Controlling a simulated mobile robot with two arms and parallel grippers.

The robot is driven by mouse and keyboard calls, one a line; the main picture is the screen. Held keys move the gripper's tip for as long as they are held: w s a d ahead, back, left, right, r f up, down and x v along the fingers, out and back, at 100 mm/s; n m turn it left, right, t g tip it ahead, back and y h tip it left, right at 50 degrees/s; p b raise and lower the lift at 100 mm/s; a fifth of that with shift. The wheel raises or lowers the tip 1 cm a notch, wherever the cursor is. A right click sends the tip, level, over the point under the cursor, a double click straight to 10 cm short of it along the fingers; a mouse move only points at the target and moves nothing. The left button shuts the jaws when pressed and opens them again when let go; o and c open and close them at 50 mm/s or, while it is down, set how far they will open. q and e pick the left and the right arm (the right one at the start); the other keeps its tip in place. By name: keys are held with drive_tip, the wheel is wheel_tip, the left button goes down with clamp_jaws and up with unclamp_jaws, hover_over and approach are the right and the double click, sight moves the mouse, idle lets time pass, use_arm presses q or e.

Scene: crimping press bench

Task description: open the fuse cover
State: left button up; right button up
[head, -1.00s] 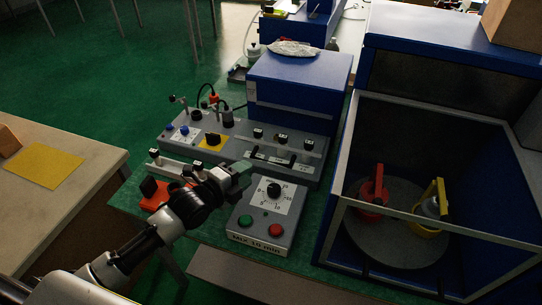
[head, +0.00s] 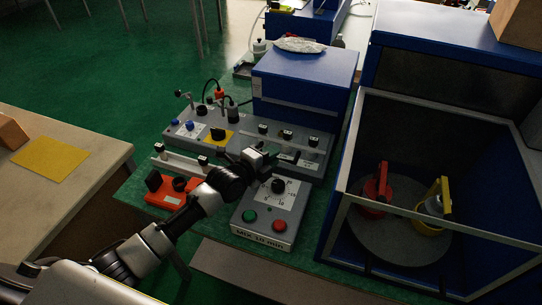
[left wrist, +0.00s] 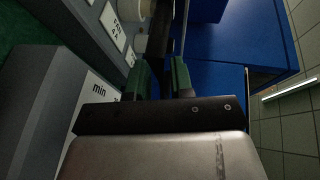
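My left gripper (head: 264,155) is over the front right part of the grey control panel (head: 222,150), hiding part of its labels. In the left wrist view its two green-padded fingers (left wrist: 161,78) stand apart with a gap between them. A dark upright strip shows in and beyond that gap; I cannot tell whether the fingers touch it. A white label (left wrist: 113,22) partly reads like a fuse rating. A pale rounded part (left wrist: 140,12) sits beside that label, cut off by the top edge. I cannot make out the fuse cover for certain. My right gripper is not in view.
A grey timer box (head: 264,232) with a dial, a green button and a red button stands below my gripper. An orange-red block (head: 170,198) lies to its left. A blue housing (head: 305,85) rises behind the panel. A framed blue enclosure (head: 345,160) stands at right.

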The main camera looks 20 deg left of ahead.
use_arm(q)
clamp_jaws()
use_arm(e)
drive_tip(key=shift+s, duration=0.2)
